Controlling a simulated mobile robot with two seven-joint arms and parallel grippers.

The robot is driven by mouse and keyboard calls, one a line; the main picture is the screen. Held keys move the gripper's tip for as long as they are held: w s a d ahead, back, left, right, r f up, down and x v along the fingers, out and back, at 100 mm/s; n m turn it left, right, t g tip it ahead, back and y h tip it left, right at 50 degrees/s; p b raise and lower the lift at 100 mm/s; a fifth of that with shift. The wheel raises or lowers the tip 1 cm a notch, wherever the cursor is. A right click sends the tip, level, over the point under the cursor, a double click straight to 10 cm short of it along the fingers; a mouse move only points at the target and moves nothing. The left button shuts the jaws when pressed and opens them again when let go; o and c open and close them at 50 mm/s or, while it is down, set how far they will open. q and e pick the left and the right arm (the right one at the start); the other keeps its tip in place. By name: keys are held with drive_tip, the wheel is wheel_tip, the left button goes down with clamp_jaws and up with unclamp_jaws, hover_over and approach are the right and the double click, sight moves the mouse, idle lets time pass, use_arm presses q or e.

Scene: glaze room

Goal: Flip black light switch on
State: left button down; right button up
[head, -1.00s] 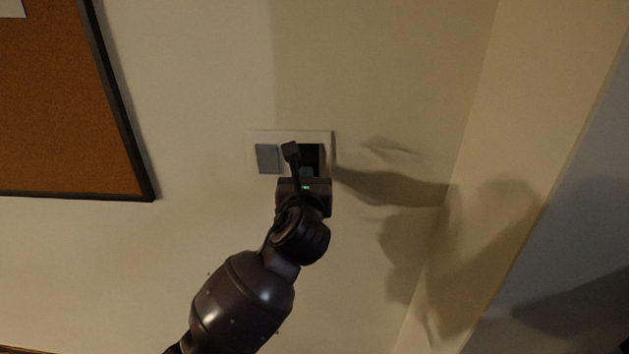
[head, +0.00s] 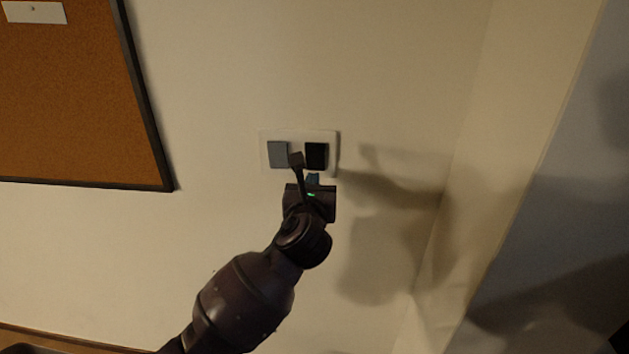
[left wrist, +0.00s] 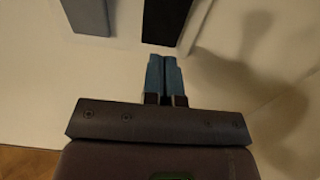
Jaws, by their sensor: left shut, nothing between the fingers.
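The black light switch (head: 316,156) is the right rocker on a white wall plate (head: 265,160). A grey switch (head: 277,154) is the left rocker on the same plate. In the left wrist view the black switch (left wrist: 167,20) is at the top centre and the grey switch (left wrist: 88,15) at the top left. My left gripper (head: 313,178) is just below the black switch; its blue fingers (left wrist: 164,75) are shut with nothing between them. A gap of wall shows between the fingertips and the black switch in the left wrist view. My right gripper is not in view.
A cork board (head: 75,100) with a dark frame hangs on the wall at the upper left. A wall corner (head: 520,170) lies to the right. My arm's shadow falls on the wall right of the plate. The wall around the plate is clear.

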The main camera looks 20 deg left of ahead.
use_arm(q)
drive_tip(key=f+v, duration=0.1)
drive_tip(key=v, duration=0.9)
drive_tip(key=shift+s+f, duration=0.2)
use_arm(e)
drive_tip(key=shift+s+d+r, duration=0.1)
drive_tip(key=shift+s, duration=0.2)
